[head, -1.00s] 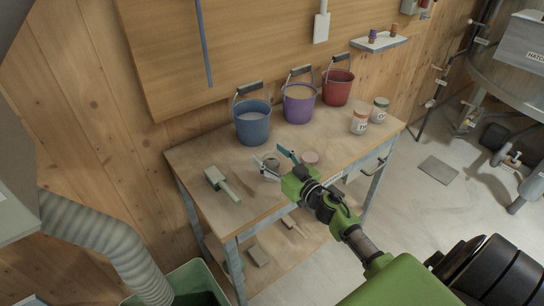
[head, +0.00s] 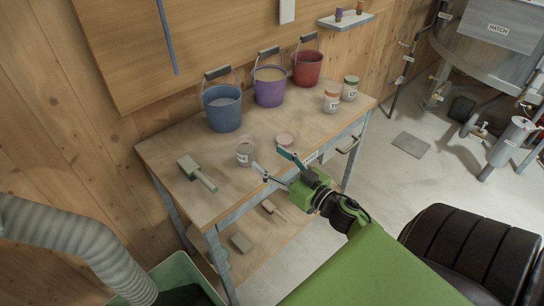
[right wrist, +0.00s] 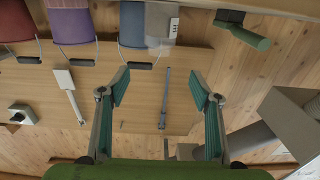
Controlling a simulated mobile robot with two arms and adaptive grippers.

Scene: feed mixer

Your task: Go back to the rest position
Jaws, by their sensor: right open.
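My right gripper (head: 271,161) is open and empty at the front edge of the workbench (head: 213,194) in the head view. An open glass jar (head: 245,154) stands on the bench just beyond its fingertips, to the left. A pinkish round lid (head: 284,140) lies on the bench right of the jar. In the right wrist view the open fingers (right wrist: 158,90) have nothing between them, and the jar (right wrist: 160,24) shows at the top edge, apart from them. My left gripper is not in view.
Blue (head: 222,108), purple (head: 269,87) and red (head: 307,70) buckets stand along the back of the bench. Two lidded jars (head: 332,100) stand at its right end. A scoop-like green tool (head: 196,172) lies at the left. The floor right of the bench is mostly clear.

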